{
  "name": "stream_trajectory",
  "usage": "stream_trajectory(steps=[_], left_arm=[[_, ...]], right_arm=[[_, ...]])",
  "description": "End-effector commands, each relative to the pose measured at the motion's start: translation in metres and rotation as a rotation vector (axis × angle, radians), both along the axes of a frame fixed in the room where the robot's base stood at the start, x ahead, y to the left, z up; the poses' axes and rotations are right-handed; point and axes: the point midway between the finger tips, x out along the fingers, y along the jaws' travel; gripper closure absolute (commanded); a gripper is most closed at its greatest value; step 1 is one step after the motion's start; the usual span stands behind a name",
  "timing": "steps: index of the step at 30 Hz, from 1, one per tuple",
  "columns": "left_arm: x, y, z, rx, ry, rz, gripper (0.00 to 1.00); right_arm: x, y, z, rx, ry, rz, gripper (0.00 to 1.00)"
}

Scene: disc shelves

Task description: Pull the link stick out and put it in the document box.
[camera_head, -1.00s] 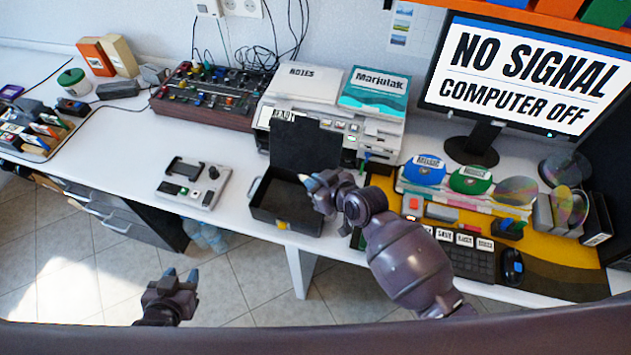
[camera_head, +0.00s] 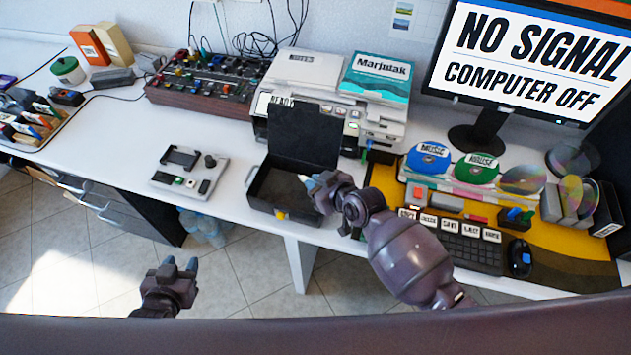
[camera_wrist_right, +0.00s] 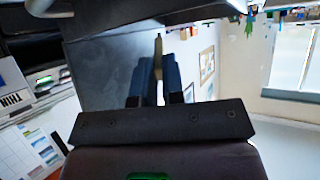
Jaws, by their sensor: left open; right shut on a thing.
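The document box (camera_head: 271,205) appears to be the black box on the desk's front part, with its dark lid (camera_head: 302,135) standing open behind it. My right gripper (camera_head: 316,182) is at the box's right side, with its fingertips over the opening. It is shut on a thin pale piece, seen edge-on between the blue fingers in the right wrist view (camera_wrist_right: 159,62), which appears to be the link stick. Its far end is hard to make out. My left gripper (camera_head: 180,266) is open and empty, low in front of the desk over the floor.
A printer (camera_head: 379,130) stands behind the box, a grey device (camera_head: 188,172) to its left. The desk between the grey device and the box is clear.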

Motion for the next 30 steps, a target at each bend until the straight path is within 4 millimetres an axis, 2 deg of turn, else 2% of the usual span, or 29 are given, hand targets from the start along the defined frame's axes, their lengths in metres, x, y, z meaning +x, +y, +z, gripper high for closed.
stream_trajectory(steps=[7,8,13,23,30], left_arm=[[0.002,0.000,0.003,0.000,-0.007,-0.002,0.57],[0.002,0.000,0.003,0.000,-0.007,-0.002,0.57],[0.002,0.000,0.003,0.000,-0.007,-0.002,0.57],[-0.001,0.000,0.001,0.000,-0.001,0.000,0.57],[-0.003,0.001,0.002,0.001,0.005,0.001,0.57]], right_arm=[[0.000,0.000,0.000,-0.001,-0.001,0.000,1.00],[0.000,0.000,0.000,-0.001,-0.001,0.000,0.86],[0.000,0.000,0.000,-0.001,-0.001,0.000,0.61],[-0.002,-0.002,0.001,-0.001,-0.001,0.000,0.61],[-0.020,-0.018,0.014,-0.002,-0.001,0.000,0.61]])
